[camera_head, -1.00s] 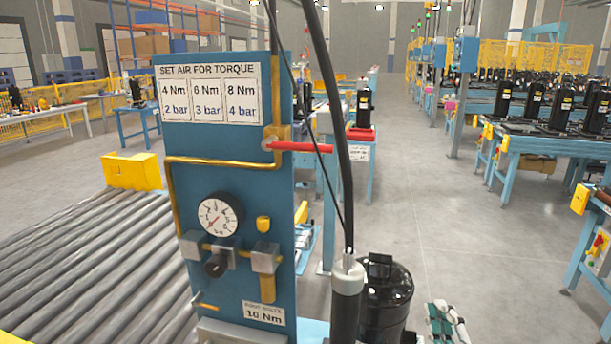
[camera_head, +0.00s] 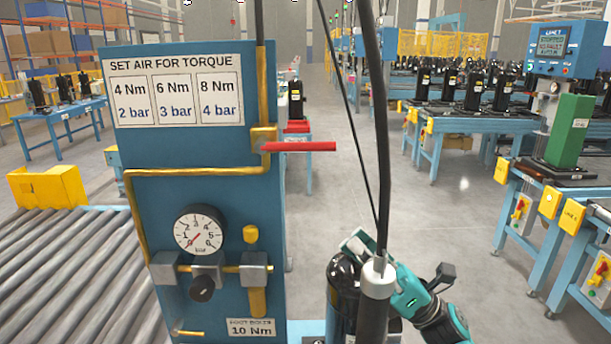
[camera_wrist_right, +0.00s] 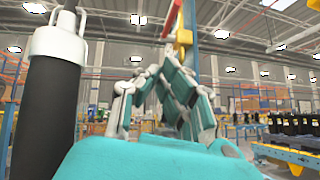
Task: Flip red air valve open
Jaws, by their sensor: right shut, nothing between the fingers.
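The red air valve handle (camera_head: 299,147) points level to the right from its brass valve body (camera_head: 263,139) on the blue panel (camera_head: 215,185). In the right wrist view the red handle (camera_wrist_right: 173,18) shows at the top, beyond the fingers. My right gripper (camera_head: 357,243) is below and right of the handle, apart from it, partly hidden behind the hanging tool. In the wrist view its teal fingers (camera_wrist_right: 165,75) are shut and empty. The gauge (camera_head: 199,230) needle sits near the low end. My left gripper is not in view.
A hanging tool (camera_head: 377,290) with a black cable stands in front of my right gripper; it also fills the left of the wrist view (camera_wrist_right: 47,95). A black compressor (camera_head: 342,285) is beside it. A roller conveyor (camera_head: 70,265) lies left of the panel. Open floor lies behind.

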